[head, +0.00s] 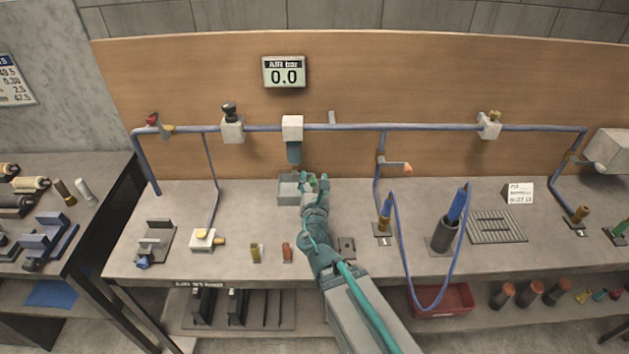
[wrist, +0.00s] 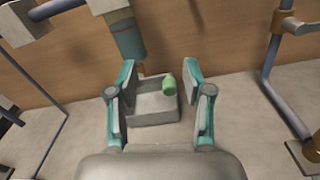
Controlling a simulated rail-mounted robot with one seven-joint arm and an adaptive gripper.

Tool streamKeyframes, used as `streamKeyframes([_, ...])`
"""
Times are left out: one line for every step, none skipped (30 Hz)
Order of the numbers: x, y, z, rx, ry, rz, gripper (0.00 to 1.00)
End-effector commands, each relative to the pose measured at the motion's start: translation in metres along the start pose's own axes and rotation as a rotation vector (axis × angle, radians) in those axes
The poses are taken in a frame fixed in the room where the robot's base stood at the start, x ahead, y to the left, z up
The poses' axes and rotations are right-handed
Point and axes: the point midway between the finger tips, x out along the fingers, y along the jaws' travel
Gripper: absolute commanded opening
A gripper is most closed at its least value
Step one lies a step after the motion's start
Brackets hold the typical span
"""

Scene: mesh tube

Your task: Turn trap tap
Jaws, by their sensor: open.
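The trap hangs from the blue pipe on the back board, with a pale block (head: 292,128) above a teal bowl (head: 294,153). The bowl also shows in the wrist view (wrist: 128,38), up and left of my fingers. A small brass-coloured piece (wrist: 141,69) is under the bowl, partly hidden by my left finger. My gripper (wrist: 160,76) is open, its fingers apart, in front of and below the bowl; it also shows in the head view (head: 317,182). A small green cylinder (wrist: 169,86) appears between the fingers, near the right one. I cannot tell whether it touches anything.
A grey open tray (wrist: 153,112) stands on the bench below the trap; it also shows in the head view (head: 288,191). A display (head: 284,72) reads 0.0. Blue pipe (head: 410,127) runs along the board. A hanging hose loop (head: 408,275) is to the right.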

Motion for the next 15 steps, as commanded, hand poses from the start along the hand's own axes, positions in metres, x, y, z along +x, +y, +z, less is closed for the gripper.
streamKeyframes([0.000, -0.002, -0.009, 0.001, 0.000, 0.000, 0.51])
streamKeyframes([0.000, -0.002, -0.012, 0.001, 0.000, 0.000, 0.51])
streamKeyframes([0.000, -0.003, -0.017, 0.001, 0.000, 0.000, 0.51])
streamKeyframes([0.000, -0.004, -0.020, 0.002, 0.000, 0.000, 0.51])
streamKeyframes([0.000, -0.004, -0.024, 0.002, 0.000, 0.001, 0.51])
streamKeyframes([0.000, -0.005, -0.029, 0.002, 0.000, 0.001, 0.51])
streamKeyframes([0.000, -0.006, -0.033, 0.002, 0.000, 0.001, 0.51])
streamKeyframes([0.000, -0.007, -0.037, 0.002, 0.000, 0.001, 0.51])
streamKeyframes([0.000, -0.008, -0.042, 0.002, 0.000, 0.001, 0.51])
streamKeyframes([0.000, -0.008, -0.046, 0.002, 0.000, 0.001, 0.51])
streamKeyframes([0.000, -0.009, -0.049, 0.002, 0.000, 0.001, 0.51])
streamKeyframes([0.000, -0.010, -0.054, 0.002, 0.000, 0.001, 0.51])
streamKeyframes([0.000, -0.011, -0.058, 0.002, 0.000, 0.001, 0.51])
streamKeyframes([0.000, -0.012, -0.062, 0.002, 0.000, 0.001, 0.51])
streamKeyframes([0.000, -0.013, -0.068, 0.002, 0.000, 0.001, 0.51])
